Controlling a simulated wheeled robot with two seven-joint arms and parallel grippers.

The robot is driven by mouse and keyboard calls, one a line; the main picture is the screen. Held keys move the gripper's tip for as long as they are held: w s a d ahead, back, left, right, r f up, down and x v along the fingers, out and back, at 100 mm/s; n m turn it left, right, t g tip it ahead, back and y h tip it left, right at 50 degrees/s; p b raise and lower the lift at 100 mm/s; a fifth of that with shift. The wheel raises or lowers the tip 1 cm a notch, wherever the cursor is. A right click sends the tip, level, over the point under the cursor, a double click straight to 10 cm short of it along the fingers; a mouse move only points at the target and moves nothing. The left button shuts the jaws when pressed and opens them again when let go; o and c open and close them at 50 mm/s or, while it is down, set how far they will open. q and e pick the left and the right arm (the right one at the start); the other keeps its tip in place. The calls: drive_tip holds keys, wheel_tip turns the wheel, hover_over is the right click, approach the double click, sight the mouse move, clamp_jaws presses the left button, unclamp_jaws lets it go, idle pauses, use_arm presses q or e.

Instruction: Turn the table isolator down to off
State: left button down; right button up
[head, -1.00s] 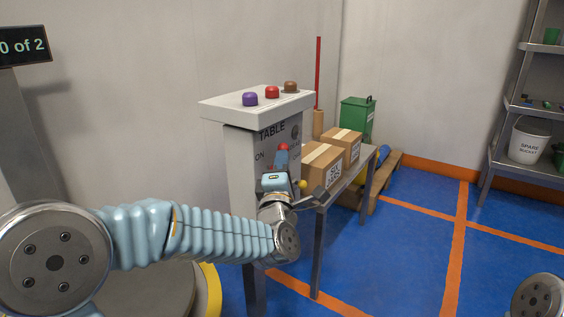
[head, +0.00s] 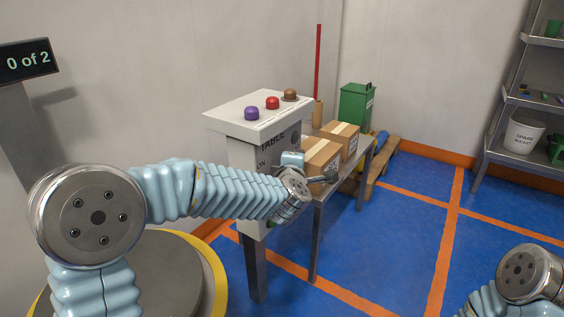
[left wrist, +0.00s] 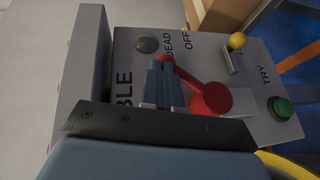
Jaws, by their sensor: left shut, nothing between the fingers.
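The table isolator is a grey box on a post with a sloped white top (head: 235,118). Its front panel is mostly hidden behind my left arm in the head view. In the left wrist view its panel (left wrist: 195,50) shows sideways, with DEAD, OFF and TRY legible. A red lever (left wrist: 212,98) runs from a round red hub to a red end close beside my left fingertips. My left gripper (left wrist: 163,82) is shut and empty in front of the panel; I cannot tell whether it touches the lever. My right gripper is out of view.
The panel also bears a yellow-knobbed lever (left wrist: 238,41), a green button (left wrist: 282,107) and a dark round lamp (left wrist: 147,45). Purple (head: 251,113), red and brown buttons sit on top. A bench with cartons (head: 320,158) stands close on the right. Blue floor (head: 385,235) lies clear beyond.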

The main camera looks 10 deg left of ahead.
use_arm(q)
drive_tip(key=w+d+f+g, duration=0.1)
drive_tip(key=w+f, duration=0.2)
drive_tip(key=w, duration=0.1)
drive_tip(key=shift+w+d+f+m+p, duration=0.2)
drive_tip(key=shift+w+d+m+p, duration=0.1)
drive_tip(key=shift+w+d+p, duration=0.05)
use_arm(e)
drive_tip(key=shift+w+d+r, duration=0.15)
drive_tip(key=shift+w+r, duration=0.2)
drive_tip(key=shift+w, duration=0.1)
use_arm(q)
drive_tip(key=shift+f, duration=0.15)
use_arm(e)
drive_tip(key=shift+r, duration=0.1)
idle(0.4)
